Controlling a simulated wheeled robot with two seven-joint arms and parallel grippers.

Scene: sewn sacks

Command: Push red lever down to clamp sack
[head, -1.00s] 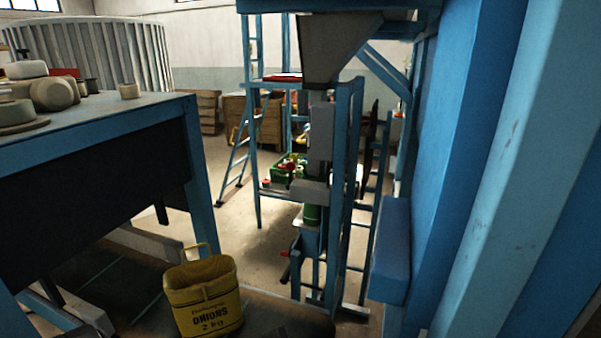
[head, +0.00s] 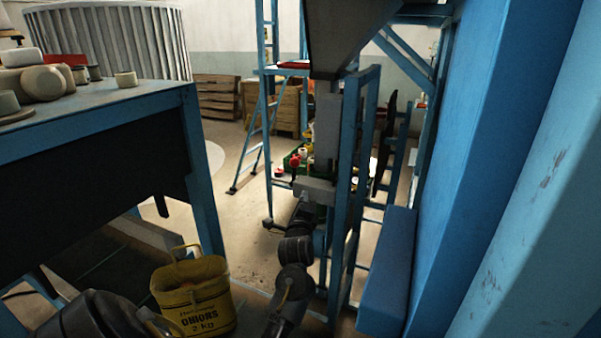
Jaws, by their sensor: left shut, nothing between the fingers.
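A bagging frame stands in the middle, with a grey hopper (head: 345,35) above and a grey block (head: 316,190) on its spout. My left arm reaches up from the bottom to the stand under the spout. My left gripper (head: 302,212) is small and dark there, just below the grey block; it looks shut and holds nothing. I cannot tell whether the gripper touches anything. No sack can be made out clearly under the spout. My right gripper cannot be made out.
A yellow onion bucket (head: 198,310) stands close at the bottom left. A blue table (head: 140,98) bearing round pots is at left. A blue padded beam (head: 388,268) and a blue wall fill the right side. A green crate with red things lies behind the spout.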

